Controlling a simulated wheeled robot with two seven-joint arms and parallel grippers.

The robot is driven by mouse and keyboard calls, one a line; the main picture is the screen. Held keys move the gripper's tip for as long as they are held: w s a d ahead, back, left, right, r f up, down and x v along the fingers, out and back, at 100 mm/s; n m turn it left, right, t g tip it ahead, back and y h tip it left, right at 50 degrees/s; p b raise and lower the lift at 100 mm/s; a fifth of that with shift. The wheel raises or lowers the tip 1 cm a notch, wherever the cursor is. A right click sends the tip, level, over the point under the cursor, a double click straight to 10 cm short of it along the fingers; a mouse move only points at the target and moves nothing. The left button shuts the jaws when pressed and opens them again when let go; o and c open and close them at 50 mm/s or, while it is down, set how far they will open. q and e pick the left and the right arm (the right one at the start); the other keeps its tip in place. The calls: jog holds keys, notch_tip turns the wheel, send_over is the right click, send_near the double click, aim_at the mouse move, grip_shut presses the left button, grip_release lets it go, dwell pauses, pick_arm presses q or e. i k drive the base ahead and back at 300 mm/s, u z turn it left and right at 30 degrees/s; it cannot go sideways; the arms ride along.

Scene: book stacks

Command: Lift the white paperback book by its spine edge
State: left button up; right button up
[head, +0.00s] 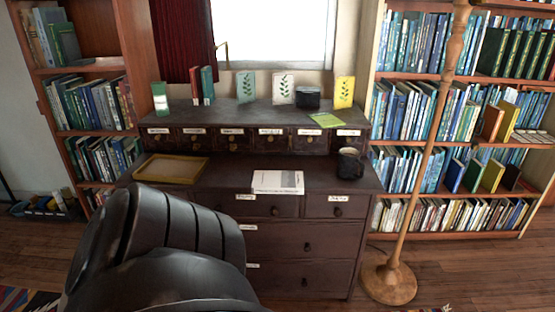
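A white paperback book (278,181) lies flat on the lower top of the dark wooden desk (225,173), close to its front edge. Its near edge faces me and carries small dark print. Nothing covers the book. A dark, rounded link of my own arm fills the lower left of the head view and hides part of the desk's left drawers. Neither gripper's fingers show in this view.
A yellowish tray (172,169) lies left of the book, and a dark mug (350,163) stands to its right. Several small books stand on the upper shelf, with a yellow-green booklet (326,120) lying flat. A wooden lamp pole (432,150) rises right of the desk. Bookcases flank it.

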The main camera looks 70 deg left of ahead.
aim_at(269, 182)
jog(key=u, duration=0.8)
jog(key=i, duration=0.75)
jog(key=u, duration=0.9)
jog(key=i, duration=0.55)
